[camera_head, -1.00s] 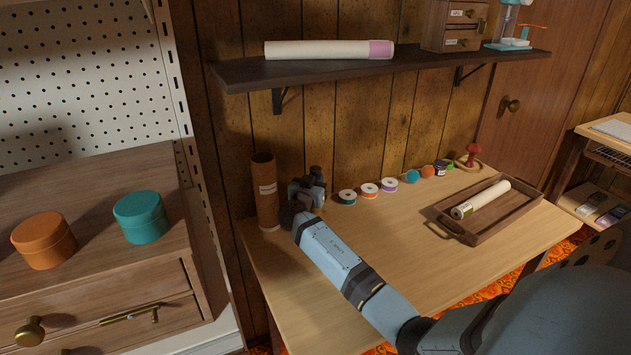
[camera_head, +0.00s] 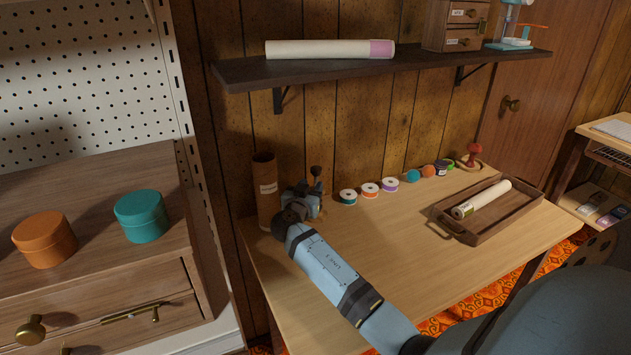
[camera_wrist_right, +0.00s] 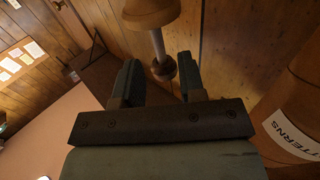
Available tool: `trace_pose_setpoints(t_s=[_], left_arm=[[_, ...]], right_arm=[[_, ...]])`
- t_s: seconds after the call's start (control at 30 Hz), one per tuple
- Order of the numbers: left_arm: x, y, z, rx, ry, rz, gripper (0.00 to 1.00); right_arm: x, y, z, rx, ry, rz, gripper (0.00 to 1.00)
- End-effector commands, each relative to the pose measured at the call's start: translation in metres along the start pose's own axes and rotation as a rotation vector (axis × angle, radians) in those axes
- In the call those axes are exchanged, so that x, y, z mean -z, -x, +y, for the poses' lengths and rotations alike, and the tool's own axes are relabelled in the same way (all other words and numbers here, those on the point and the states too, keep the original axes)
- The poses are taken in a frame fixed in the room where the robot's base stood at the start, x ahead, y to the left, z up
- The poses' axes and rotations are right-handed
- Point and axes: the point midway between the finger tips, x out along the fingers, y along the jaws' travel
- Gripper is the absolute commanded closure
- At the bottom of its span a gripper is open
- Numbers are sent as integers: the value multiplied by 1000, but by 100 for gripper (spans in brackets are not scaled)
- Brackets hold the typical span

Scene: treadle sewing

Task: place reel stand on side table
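The reel stand (camera_head: 316,172) shows in the head view as a dark knob on a thin post at the back left of the light wooden table (camera_head: 400,245). Its lower part is hidden behind my right gripper (camera_head: 304,200). In the right wrist view, the stand's metal rod (camera_wrist_right: 158,44) runs between a round wooden disc at the top edge and the dark knob. My right gripper (camera_wrist_right: 159,82) is open there, its fingers apart on either side of the knob, with gaps visible. My left gripper is not in view.
A brown patterns tube (camera_head: 266,190) stands close left of my right gripper. Several thread spools (camera_head: 369,190) line the table's back. A tray (camera_head: 490,222) with a roll lies at the right. A dark shelf (camera_head: 330,75) hangs above. The table's middle is clear.

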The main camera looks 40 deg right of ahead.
Motion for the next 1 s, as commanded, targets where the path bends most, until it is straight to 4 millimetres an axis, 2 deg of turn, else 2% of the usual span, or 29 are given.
trace_pose_setpoints(t_s=[0.03,0.2,0.4,1.0], left_arm=[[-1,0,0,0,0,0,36],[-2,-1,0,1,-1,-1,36],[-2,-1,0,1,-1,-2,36],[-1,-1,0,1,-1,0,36]], right_arm=[[-1,14,0,1,-2,-2,63],[-1,48,0,1,-2,-2,63],[0,70,0,0,1,0,63],[0,75,0,-1,0,0,63]])
